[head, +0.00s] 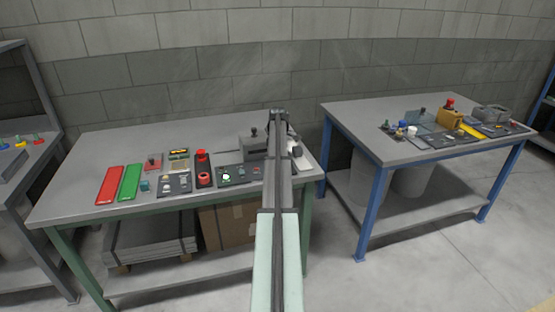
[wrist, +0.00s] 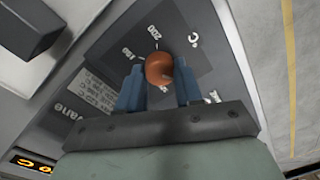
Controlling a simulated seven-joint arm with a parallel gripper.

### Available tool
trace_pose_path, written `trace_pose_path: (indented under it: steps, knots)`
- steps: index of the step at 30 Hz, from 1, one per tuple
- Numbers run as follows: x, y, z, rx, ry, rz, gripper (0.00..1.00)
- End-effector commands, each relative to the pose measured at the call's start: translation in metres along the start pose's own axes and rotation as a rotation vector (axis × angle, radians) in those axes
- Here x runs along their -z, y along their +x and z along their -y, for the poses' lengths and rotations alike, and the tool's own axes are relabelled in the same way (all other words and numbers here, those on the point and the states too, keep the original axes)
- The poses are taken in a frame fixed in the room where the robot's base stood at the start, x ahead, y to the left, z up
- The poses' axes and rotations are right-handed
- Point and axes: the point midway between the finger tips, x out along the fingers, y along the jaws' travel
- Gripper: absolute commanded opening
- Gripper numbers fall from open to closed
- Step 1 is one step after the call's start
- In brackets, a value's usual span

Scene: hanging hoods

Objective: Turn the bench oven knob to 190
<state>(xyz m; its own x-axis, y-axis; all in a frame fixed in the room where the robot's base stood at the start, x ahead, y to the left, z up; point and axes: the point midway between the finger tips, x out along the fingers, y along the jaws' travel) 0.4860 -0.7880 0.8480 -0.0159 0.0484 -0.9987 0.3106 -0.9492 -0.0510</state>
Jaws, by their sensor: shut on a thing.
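In the wrist view, the bench oven knob (wrist: 159,68) is a round orange-brown knob on a dark dial plate (wrist: 120,45). Printed marks around it include 200 and what looks like 190 at its upper left, with °C at its upper right. My gripper (wrist: 159,85) has its two blue fingers on either side of the knob, shut on it. The knob's pointer cannot be made out, so its setting cannot be read. In the head view, my arm covers the gripper and the knob at the right end of the left bench.
The green-legged bench (head: 100,148) holds a red strip (head: 110,185), a green strip (head: 131,182), a red button (head: 201,153) and several control panels left of my arm. A blue-legged bench (head: 355,120) with more devices stands to the right. Floor shows between the benches.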

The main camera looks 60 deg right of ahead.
Motion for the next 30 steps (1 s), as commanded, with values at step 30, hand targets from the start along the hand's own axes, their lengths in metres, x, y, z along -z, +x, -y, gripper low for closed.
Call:
trace_pose_path:
  steps: [30]
  knots:
    - [-0.0012, -0.0008, -0.0013, 0.000, 0.790, -0.042, 0.04]
